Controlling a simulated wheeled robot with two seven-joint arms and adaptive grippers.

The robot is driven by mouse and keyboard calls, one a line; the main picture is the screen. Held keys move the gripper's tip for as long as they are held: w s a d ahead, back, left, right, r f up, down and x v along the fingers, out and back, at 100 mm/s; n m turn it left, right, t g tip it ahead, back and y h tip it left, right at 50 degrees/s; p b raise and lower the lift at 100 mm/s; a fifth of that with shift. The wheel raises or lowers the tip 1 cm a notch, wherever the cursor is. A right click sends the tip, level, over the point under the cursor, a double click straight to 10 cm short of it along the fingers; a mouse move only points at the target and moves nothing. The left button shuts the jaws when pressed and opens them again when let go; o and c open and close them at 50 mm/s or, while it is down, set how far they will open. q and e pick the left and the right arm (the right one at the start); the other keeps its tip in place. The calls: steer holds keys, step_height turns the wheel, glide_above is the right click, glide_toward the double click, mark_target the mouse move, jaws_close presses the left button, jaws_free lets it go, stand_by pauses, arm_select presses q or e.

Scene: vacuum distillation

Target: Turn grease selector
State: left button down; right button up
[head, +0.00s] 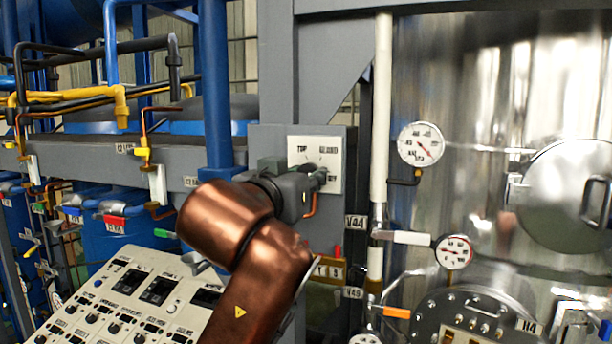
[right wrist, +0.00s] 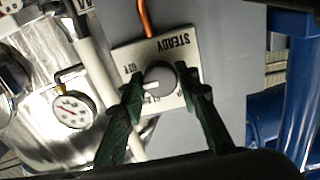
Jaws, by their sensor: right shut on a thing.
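The grease selector is a white square plate (head: 316,150) with a round grey knob (right wrist: 160,79), fixed to a grey panel. The plate carries dark lettering; in the right wrist view it appears upside down, with "STEADY" and "OFF" readable. A small white mark shows on the knob's left side there. My right gripper (right wrist: 165,94) is shut on the knob, with one dark green finger on each side. In the head view the gripper (head: 318,177) reaches the plate from the left and hides most of the knob. My left gripper is not in view.
A white vertical pipe (head: 382,120) and a round gauge (head: 421,144) stand right of the plate, before a shiny steel vessel (head: 480,80). A sloped control console (head: 122,305) is below left. Blue pipes and coloured valve handles fill the left side.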

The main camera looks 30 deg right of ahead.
steer(key=shift+w+f, duration=0.1)
steer(key=shift+f, duration=0.05)
steer(key=o, duration=1.2)
steer(key=shift+c, duration=0.2)
steer(key=v, duration=1.2)
steer(key=shift+d, duration=0.1)
